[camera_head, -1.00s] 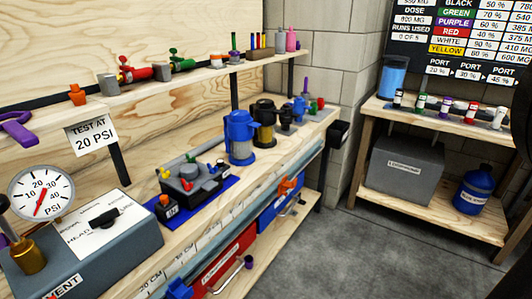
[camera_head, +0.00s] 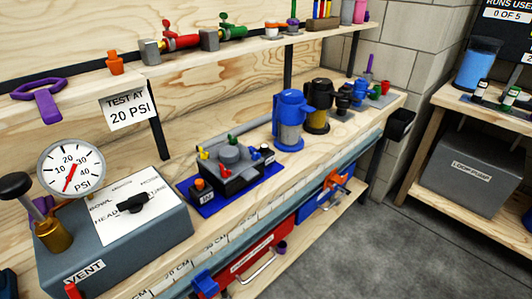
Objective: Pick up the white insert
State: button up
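I cannot pick out the white insert for certain in the current head view. Two small inserts stand on the right-hand table, one with a black band (camera_head: 480,90) and one with a green band (camera_head: 509,99). The rest of their row is cut off by the right edge. A small white and orange piece (camera_head: 271,30) sits on the upper shelf; I cannot tell what it is. My gripper is not in view.
The workbench holds a grey test box (camera_head: 165,240) with a gauge (camera_head: 71,170), a blue mat (camera_head: 208,207) with a small device, and blue (camera_head: 290,120) and black (camera_head: 319,105) housings. Grey floor (camera_head: 385,255) lies open between bench and right-hand table (camera_head: 440,130).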

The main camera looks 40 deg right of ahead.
aim_at(264, 147)
jog(key=l+u, duration=1.05)
jog(key=l, duration=0.15)
jog(key=k, duration=0.05)
